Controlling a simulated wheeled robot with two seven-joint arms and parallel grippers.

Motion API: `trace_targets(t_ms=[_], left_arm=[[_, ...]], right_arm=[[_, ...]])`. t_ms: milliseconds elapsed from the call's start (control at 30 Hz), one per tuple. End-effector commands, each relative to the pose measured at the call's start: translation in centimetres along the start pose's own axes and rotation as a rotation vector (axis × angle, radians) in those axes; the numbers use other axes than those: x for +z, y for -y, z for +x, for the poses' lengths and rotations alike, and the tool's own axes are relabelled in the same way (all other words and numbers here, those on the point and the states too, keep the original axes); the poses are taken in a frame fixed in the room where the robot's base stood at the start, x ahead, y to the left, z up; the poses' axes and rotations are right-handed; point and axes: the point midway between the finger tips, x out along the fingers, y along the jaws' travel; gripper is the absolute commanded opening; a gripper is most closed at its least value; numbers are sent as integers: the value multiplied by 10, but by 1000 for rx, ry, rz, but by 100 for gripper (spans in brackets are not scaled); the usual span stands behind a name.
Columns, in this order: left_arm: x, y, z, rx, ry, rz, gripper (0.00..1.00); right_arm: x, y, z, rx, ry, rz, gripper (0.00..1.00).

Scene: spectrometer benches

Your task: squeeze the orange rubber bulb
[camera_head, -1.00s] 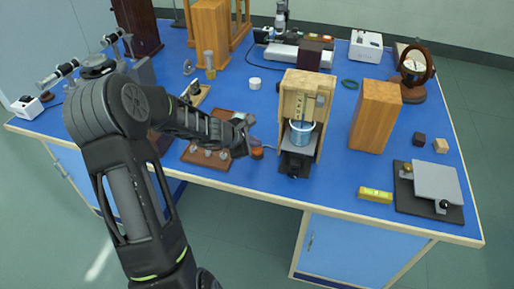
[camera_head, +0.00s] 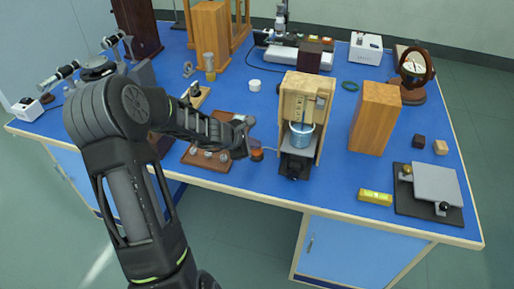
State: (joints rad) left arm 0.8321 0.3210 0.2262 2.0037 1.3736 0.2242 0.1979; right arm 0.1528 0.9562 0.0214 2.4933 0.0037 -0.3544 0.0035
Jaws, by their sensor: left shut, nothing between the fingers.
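The orange rubber bulb (camera_head: 257,154) lies on the blue bench top, left of the wooden apparatus with the blue beaker. A thin tube seems to run from it toward that apparatus. My left gripper (camera_head: 246,142) reaches in from the left and is right at the bulb's left side, partly covering it. Its fingers are shut with nothing between them. Whether they touch the bulb I cannot tell. My right gripper does not show.
The wooden apparatus (camera_head: 297,92) holds a blue beaker (camera_head: 301,135). A wooden block (camera_head: 374,118) stands right of it. A brown board (camera_head: 204,161) with small knobs lies under my left forearm. A yellow level (camera_head: 375,197) and a grey plate device (camera_head: 437,183) lie near the front right edge.

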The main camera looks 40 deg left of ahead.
Motion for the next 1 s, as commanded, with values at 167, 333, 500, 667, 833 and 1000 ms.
trace_targets(t_ms=[167, 333, 500, 667, 833, 1000], left_arm=[[6, -6, -8, 0, 0, 2, 0], [6, -6, -8, 0, 1, 2, 0], [6, -6, -8, 0, 1, 2, 0], [9, -9, -12, 1, 1, 2, 0], [17, -17, -23, 1, 1, 2, 0], [26, -26, -35, 1, 1, 2, 0]], right_arm=[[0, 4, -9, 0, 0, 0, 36], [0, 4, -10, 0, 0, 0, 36], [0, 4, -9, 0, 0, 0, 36], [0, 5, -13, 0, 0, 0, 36], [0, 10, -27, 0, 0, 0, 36], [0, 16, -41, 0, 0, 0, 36]])
